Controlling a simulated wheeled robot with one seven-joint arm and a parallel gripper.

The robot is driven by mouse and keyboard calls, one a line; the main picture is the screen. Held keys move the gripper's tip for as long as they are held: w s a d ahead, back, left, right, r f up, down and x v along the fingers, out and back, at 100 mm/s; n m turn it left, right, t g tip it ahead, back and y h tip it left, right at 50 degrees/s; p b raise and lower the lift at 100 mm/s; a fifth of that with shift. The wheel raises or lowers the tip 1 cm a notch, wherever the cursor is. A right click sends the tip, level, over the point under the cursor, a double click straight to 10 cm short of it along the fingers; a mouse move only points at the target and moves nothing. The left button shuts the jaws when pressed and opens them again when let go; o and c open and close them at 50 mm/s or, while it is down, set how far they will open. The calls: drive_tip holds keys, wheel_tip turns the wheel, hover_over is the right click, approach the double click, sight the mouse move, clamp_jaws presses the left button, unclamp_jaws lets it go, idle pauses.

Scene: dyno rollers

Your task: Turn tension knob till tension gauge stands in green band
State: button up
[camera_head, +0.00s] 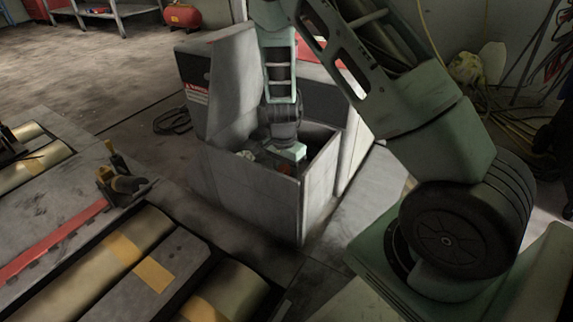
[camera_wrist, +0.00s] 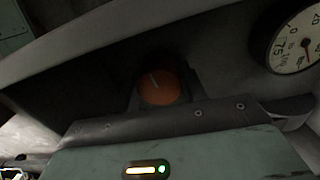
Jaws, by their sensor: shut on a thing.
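The tension knob (camera_wrist: 160,84) is a round orange knob with a pale mark line near its top, in the middle of the wrist view. My gripper (camera_wrist: 162,98) is shut on it, with dark fingers at its left and right sides. The tension gauge (camera_wrist: 290,45) is a white dial cut off at the upper right of the wrist view. Its red needle shows near the right edge; no green band can be made out. In the head view my gripper (camera_head: 286,154) is down inside the grey cabinet (camera_head: 250,190), and the knob is mostly hidden.
The cabinet's walls stand close around my gripper. Metal rollers (camera_head: 120,250) with yellow patches and a red strip (camera_head: 55,240) lie at the left. A black cable (camera_head: 172,121) lies on the floor behind. A red tank (camera_head: 182,17) stands far back.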

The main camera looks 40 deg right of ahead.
sight(284, 170)
drive_tip(key=n+p, duration=0.4)
drive_tip(key=p, duration=0.1)
drive_tip(key=shift+s+r+n, duration=0.2)
drive_tip(key=shift+n, duration=0.2)
drive_tip(key=shift+f+n+p, duration=0.15)
drive_tip(key=shift+n+p, duration=0.95)
drive_tip(key=shift+n, duration=0.2)
drive_tip(key=shift+f, duration=0.1)
drive_tip(key=o, duration=1)
drive_tip(key=shift+c, duration=0.2)
drive_tip(key=shift+w, duration=0.1)
wheel_tip(284, 170, up, 18)
drive_tip(key=p, duration=0.9)
drive_tip(key=shift+a+f, duration=0.15)
drive_tip(key=shift+a, duration=0.05)
